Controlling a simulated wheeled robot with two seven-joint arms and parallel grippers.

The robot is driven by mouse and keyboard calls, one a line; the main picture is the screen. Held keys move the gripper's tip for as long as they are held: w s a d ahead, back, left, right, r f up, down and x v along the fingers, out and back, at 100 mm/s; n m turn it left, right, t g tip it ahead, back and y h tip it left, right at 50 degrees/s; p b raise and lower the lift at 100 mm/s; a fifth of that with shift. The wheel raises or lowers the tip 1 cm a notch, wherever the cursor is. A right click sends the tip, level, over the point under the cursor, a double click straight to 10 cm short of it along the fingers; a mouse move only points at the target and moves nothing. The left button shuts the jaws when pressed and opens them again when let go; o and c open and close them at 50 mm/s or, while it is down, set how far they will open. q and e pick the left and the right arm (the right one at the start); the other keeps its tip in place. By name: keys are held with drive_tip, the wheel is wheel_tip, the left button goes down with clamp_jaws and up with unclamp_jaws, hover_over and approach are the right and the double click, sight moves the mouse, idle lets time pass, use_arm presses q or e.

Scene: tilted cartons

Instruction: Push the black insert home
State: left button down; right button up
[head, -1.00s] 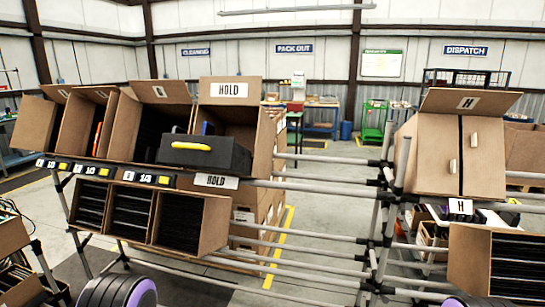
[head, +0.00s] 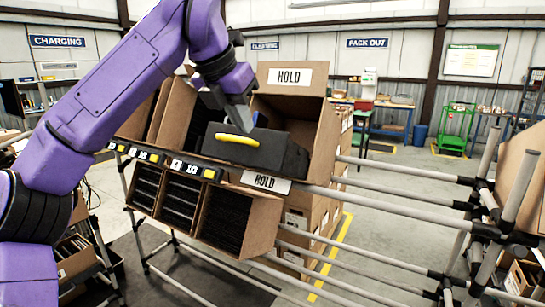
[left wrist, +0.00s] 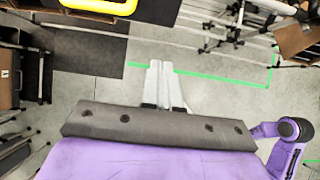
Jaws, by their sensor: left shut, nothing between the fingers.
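The black insert (head: 280,151) with a yellow handle (head: 237,140) sits tilted at the HOLD carton (head: 322,125) on the upper shelf. Its front part sticks out past the carton's front edge; its rear is inside. My left gripper (head: 249,127) is shut and empty, with its tips just above the insert's top near the handle. I cannot tell whether they touch in the head view. In the left wrist view, the shut fingers (left wrist: 158,68) are apart from the insert (left wrist: 157,11), whose yellow handle (left wrist: 98,5) shows at the top edge. My right gripper is out of view.
Open cartons stand left of the HOLD carton. A label rail (head: 165,162) runs below them, above lower cartons (head: 225,222) with black contents. Grey rack tubes (head: 400,205) extend right. Another carton (head: 520,195) stands at the right edge.

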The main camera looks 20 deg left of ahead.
use_arm(q)
approach(272, 166)
wheel_tip(272, 166, down, 3)
drive_tip(key=w+p, duration=0.1)
drive_tip(key=w+f+p, duration=0.1)
drive_tip(key=shift+w+d+f, duration=0.25)
drive_tip(key=shift+w+f, duration=0.05)
drive_tip(key=shift+f, duration=0.05)
drive_tip(key=shift+w+f, duration=0.2)
drive_tip(key=shift+w, duration=0.1)
